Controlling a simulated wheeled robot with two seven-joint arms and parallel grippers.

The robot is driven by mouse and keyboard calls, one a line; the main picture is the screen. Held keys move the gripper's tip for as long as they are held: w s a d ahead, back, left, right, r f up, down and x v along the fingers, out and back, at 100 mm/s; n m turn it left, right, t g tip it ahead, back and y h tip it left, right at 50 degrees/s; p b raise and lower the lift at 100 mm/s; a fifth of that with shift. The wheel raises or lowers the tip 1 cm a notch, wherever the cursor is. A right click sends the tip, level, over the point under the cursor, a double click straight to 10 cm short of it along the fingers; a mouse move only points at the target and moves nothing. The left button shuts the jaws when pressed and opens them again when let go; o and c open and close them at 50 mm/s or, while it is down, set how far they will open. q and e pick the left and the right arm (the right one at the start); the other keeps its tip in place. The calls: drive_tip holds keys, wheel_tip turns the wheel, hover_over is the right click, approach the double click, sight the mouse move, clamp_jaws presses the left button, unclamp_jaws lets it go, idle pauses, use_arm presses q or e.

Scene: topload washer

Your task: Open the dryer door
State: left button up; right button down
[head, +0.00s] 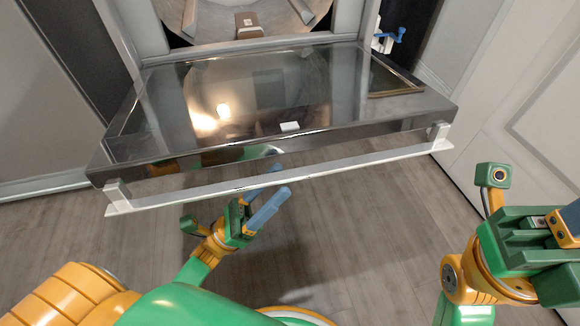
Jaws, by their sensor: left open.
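The dryer door (340,95) is a dark glass panel with a metal frame. It is hinged at its bottom edge and folded down, lying about level in front of the dryer. A white bar handle (290,179) runs along its near edge. Above the door, the dryer's opening (240,22) shows a metal drum. My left gripper (268,190) is open and empty, with blue fingers just below and near the middle of the handle. I cannot tell if it touches the handle. My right gripper (570,218) is at the right edge, with its fingertips cut off by the frame.
A white panelled door (545,90) stands at the right. A grey wall (40,120) is on the left. A blue valve handle (388,38) shows behind the dryer's right side. The wood floor (360,240) below the door is clear.

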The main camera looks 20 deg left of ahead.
use_arm(q)
drive_tip(key=shift+s+a+f, duration=0.25)
drive_tip(key=shift+s+f, duration=0.05)
drive_tip(key=shift+f, duration=0.1)
drive_tip(key=b+v, duration=0.5)
drive_tip(key=v, duration=0.3)
drive_tip(key=shift+w+a+b, duration=0.3)
drive_tip(key=shift+f, duration=0.15)
